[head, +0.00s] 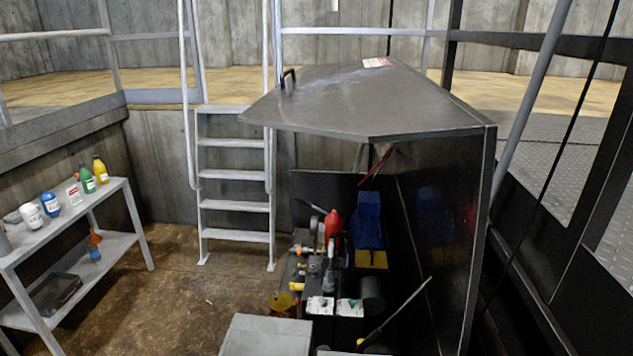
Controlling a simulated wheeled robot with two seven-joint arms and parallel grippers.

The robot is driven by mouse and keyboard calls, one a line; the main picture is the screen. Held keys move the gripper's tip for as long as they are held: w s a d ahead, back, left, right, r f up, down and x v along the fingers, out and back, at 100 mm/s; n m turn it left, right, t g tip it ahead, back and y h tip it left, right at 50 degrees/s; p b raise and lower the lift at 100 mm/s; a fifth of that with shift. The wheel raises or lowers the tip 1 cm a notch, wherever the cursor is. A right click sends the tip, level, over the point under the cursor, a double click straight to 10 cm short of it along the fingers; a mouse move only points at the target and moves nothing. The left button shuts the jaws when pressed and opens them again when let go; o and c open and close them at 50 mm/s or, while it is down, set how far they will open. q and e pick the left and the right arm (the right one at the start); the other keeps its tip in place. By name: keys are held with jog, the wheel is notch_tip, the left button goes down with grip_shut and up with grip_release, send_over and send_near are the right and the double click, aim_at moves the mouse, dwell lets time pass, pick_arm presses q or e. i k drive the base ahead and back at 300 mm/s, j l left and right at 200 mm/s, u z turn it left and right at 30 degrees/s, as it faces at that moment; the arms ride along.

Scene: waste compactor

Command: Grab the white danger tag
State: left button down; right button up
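A small white tag-like card (73,193) with red marks stands on the top shelf of the grey rack at the left, between a blue container (50,204) and a green bottle (87,179). Its print is too small to read, so I cannot confirm that it is the danger tag. Another white and red label (377,62) lies flat on top of the raised metal cover (350,100). Neither of my grippers shows in the head view.
The grey rack (127,198) also holds a white container (32,215), a yellow bottle (100,170) and a black tray (57,292). Under the cover are pump parts with a red piece (333,226). A ladder (235,206) stands behind. Brown floor (170,290) is open between rack and machine.

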aim_at(73, 195)
jog(key=u, duration=1.5)
jog(key=i+j+u, duration=0.2)
jog(key=i+j, duration=0.35)
jog(key=i, duration=0.2)
jog(key=i+j, duration=0.2)
jog(key=i, duration=0.25)
jog(key=i+j, duration=0.25)
jog(key=i, duration=0.15)
jog(key=i+j, duration=0.2)
jog(key=i, duration=0.2)
